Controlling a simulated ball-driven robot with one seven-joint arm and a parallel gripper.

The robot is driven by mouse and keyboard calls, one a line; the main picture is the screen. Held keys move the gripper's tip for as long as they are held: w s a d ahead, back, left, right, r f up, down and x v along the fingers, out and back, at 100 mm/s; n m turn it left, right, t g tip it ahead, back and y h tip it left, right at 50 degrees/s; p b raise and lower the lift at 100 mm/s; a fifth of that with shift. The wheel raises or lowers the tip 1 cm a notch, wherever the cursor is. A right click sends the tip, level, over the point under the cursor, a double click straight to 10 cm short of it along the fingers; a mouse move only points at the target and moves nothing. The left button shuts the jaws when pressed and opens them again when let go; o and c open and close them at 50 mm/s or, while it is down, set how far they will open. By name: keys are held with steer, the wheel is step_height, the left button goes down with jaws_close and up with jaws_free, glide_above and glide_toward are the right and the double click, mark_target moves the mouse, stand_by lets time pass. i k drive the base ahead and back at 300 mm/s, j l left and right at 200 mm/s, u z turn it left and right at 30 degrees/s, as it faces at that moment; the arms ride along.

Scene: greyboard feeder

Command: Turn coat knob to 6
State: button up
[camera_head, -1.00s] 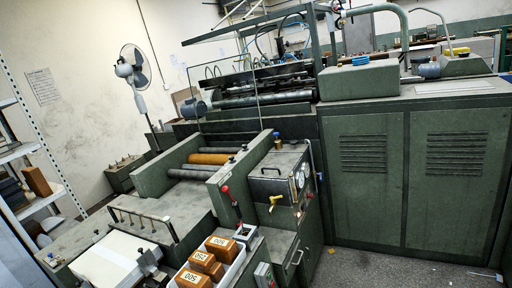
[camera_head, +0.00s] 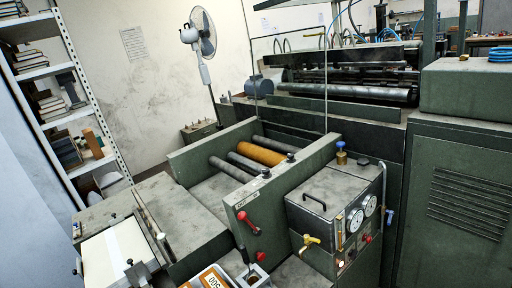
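No knob can be read as the coat knob; any lettering or scale is too small to tell. Small dark knobs (camera_head: 266,173) sit on top of the green side plate (camera_head: 310,160) beside the rollers. A red-knobbed lever (camera_head: 247,222) is on the plate's front face. My gripper is not in view.
A stack of pale board (camera_head: 113,258) lies at the lower left. A white shelf rack (camera_head: 62,118) and a fan (camera_head: 200,40) stand behind. A green cabinet (camera_head: 460,190) fills the right.

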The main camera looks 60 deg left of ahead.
mark_target(290, 157)
steer(key=i+u, duration=0.5)
steer(key=i, duration=0.2)
steer(key=i+l+u, duration=0.2)
steer(key=i+u, duration=0.3)
steer(key=i, duration=0.15)
steer(key=i+u, duration=0.25)
steer(key=u, duration=0.15)
steer(key=i+u, duration=0.55)
steer(key=u, duration=0.2)
steer(key=i+l+u, duration=0.2)
steer(key=u, duration=0.15)
